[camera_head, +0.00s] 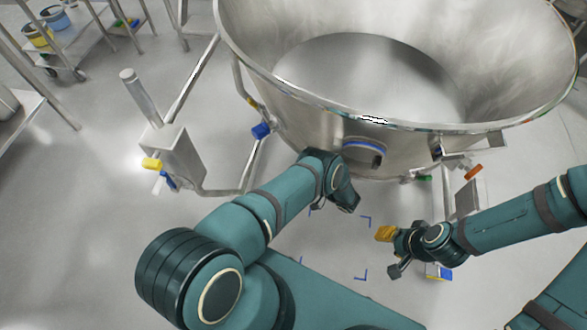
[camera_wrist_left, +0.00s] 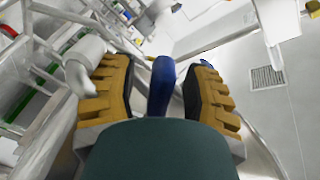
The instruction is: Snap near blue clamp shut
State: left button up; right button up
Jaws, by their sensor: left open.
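A blue handle (camera_wrist_left: 161,85), which appears to be a clamp lever, stands between the fingers of my left gripper (camera_wrist_left: 160,72) in the left wrist view. The gripper is open, with gaps on both sides of the handle. In the head view my left gripper (camera_head: 343,196) is below the steel bowl's front rim, and its fingers are largely hidden. A blue clamp strip (camera_head: 364,147) shows on the bowl's front port, just above my left wrist. My right gripper (camera_head: 388,252) is open and empty, lower right of the bowl.
The large steel bowl (camera_head: 370,75) fills the upper middle. Another blue part (camera_head: 261,130) is on its left support. A steel post box (camera_head: 172,155) with yellow and blue levers stands left. Orange and green handles are at the bowl's right. Floor is clear at lower left.

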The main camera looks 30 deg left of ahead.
pick_arm(q)
jog(key=shift+a, duration=0.3)
grip_shut()
dwell(0.3)
